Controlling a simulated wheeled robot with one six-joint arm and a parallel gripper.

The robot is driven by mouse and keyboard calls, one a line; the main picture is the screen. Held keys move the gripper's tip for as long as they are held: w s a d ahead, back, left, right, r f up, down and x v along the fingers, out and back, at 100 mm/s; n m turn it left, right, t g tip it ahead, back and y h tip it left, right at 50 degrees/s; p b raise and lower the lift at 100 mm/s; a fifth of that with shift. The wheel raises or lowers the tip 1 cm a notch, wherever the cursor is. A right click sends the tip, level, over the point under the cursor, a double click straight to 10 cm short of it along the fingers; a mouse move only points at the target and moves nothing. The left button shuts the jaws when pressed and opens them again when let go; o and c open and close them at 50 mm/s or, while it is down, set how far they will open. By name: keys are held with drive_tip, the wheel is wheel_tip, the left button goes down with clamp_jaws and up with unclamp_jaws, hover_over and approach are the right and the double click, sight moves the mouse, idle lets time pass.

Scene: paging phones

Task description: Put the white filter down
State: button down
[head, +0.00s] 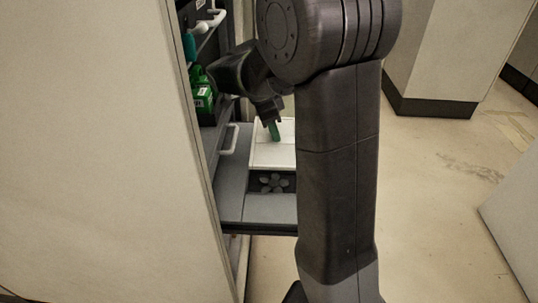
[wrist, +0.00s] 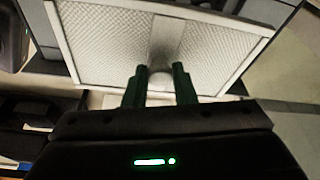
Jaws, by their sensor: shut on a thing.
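The white filter (wrist: 105,55) is a flat rectangular panel with a white frame and a fine mesh face. In the wrist view it lies across the top, with a raised grey strip down its middle. My gripper (wrist: 160,75) has its two green fingers at that middle strip and is shut on the filter. In the head view the filter (head: 286,155) shows as a white panel above a grey pulled-out shelf, partly hidden behind my arm. My gripper (head: 273,131) comes down to it from above. I cannot tell whether the filter touches the shelf.
The grey shelf (head: 232,190) has a dark recess with round vent shapes (head: 274,182) beside the filter. A large pale panel (head: 90,150) stands close on the left. Green items (head: 202,92) sit inside the cabinet. Open floor (head: 440,200) lies to the right.

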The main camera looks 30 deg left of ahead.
wheel_tip(320, 180, down, 9)
drive_tip(key=shift+d+f+b, duration=0.1)
drive_tip(key=shift+b, duration=0.3)
drive_tip(key=shift+f, duration=0.2)
drive_tip(key=c, duration=1.2)
unclamp_jaws()
drive_tip(key=shift+r, duration=0.1)
drive_tip(key=v, duration=0.7)
drive_tip(key=shift+s+r+p, duration=0.1)
drive_tip(key=shift+r+p, duration=0.3)
drive_tip(key=shift+f, duration=0.1)
